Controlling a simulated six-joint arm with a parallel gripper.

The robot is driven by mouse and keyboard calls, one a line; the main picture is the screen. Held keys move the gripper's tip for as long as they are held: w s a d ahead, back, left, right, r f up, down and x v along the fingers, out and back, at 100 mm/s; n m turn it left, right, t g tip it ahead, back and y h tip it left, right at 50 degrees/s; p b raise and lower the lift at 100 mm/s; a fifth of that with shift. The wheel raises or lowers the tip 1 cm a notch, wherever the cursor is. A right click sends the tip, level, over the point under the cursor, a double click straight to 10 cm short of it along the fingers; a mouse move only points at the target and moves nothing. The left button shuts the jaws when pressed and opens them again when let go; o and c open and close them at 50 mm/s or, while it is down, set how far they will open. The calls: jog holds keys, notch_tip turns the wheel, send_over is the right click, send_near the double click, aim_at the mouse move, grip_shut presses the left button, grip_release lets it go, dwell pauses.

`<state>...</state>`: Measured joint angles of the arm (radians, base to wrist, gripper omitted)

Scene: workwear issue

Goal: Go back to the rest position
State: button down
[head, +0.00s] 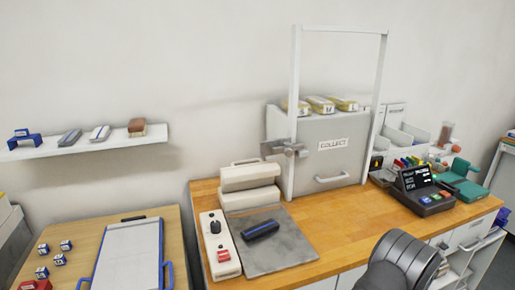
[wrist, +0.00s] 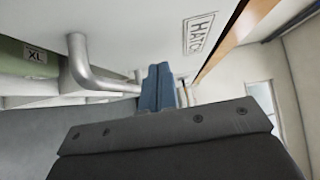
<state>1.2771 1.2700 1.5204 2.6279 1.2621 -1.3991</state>
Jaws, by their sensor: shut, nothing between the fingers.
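My gripper (wrist: 158,70) shows in the wrist view as a dark grey body with two blue fingers shut together and nothing between them. A bent metal handle (wrist: 92,75) is to the left of the fingers; I cannot tell whether they touch it. A pale panel beside them bears a partly cut-off label (wrist: 201,32) reading "HATC". In the head view only a dark rounded part of my arm (head: 405,262) shows at the lower right; the fingers are not visible there.
A grey cabinet marked COLLECT (head: 325,160) stands at the back of the wooden counter (head: 345,240), with a raised white frame (head: 297,75) and yellow-topped packs (head: 320,104). A card terminal (head: 424,190) stands right. A press-like machine (head: 250,180) and grey plate (head: 268,258) are left.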

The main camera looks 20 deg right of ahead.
jog(key=shift+w, duration=0.95)
jog(key=s+a, duration=0.5)
jog(key=s, duration=0.4)
jog(key=shift+s+a, duration=0.2)
jog(key=shift+s, duration=0.05)
jog(key=shift+s, duration=0.1)
